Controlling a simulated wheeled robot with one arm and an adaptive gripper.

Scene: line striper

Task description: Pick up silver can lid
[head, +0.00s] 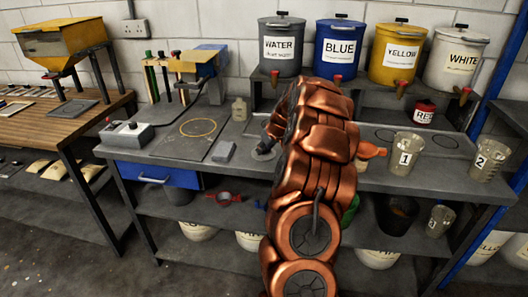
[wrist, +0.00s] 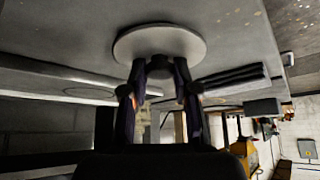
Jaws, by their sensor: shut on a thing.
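The silver can lid (wrist: 160,38) is a flat round grey disc with a dark knob, seen in the upper middle of the wrist view. My gripper (wrist: 160,72) has its two dark fingers on either side of the knob and is shut on it. In the head view the lid (head: 263,154) shows as a small grey disc at the grey bench top, left of my copper-coloured arm. My arm hides part of it and most of my gripper. I cannot tell whether the lid touches the bench.
Grey WATER (head: 281,47), BLUE (head: 339,48), YELLOW (head: 398,53) and WHITE (head: 455,58) cans stand on a raised shelf behind. Clear cups 1 (head: 405,153) and 2 (head: 489,160) stand right.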

